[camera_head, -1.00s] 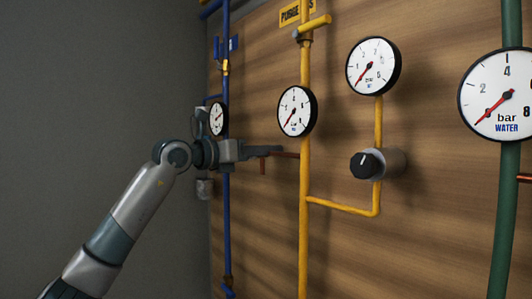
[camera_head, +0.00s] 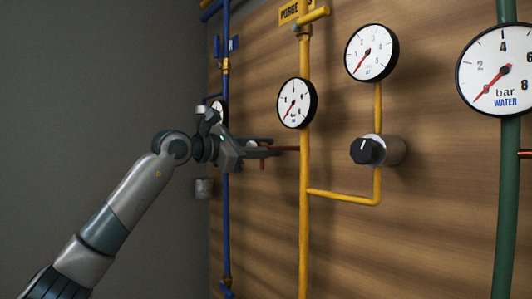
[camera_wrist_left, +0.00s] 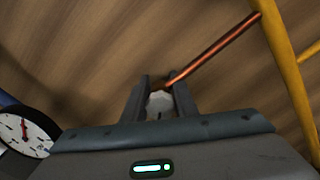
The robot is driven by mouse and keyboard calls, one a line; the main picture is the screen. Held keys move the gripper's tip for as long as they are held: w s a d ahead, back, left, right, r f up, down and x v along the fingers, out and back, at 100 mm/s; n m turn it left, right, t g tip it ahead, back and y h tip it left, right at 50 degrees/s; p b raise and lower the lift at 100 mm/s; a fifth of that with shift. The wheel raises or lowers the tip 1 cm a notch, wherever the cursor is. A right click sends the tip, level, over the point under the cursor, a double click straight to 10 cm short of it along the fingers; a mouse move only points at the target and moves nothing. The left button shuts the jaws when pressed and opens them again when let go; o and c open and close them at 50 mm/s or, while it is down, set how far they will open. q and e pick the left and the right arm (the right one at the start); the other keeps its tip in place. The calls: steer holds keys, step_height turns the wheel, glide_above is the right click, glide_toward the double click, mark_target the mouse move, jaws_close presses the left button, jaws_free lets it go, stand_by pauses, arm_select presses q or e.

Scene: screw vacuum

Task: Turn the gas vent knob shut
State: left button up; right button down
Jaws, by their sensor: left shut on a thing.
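My left gripper (camera_head: 268,148) reaches in from the left to the copper pipe (camera_head: 287,149) beside the yellow gas pipe (camera_head: 305,170). In the left wrist view, the fingers (camera_wrist_left: 160,88) stand on both sides of a small pale knob (camera_wrist_left: 159,101) near the copper pipe's end, and the jaws are shut on it. The fingers hide this knob in the head view, and its turn angle is hard to read. My right gripper is not in view.
A black knob (camera_head: 367,151) sits on the yellow branch to the right, below a gauge (camera_head: 371,53). Another gauge (camera_head: 297,103) is on the yellow pipe. A blue pipe (camera_head: 226,215) runs behind my wrist. A green pipe (camera_head: 505,210) with a water gauge (camera_head: 498,82) stands at right.

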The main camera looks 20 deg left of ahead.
arm_select(q)
steer(key=m+b, duration=0.1)
steer(key=m, duration=0.7)
stand_by(0.6)
steer(key=o, duration=1)
steer(key=shift+o, duration=0.2)
steer(key=shift+s+f, duration=0.1)
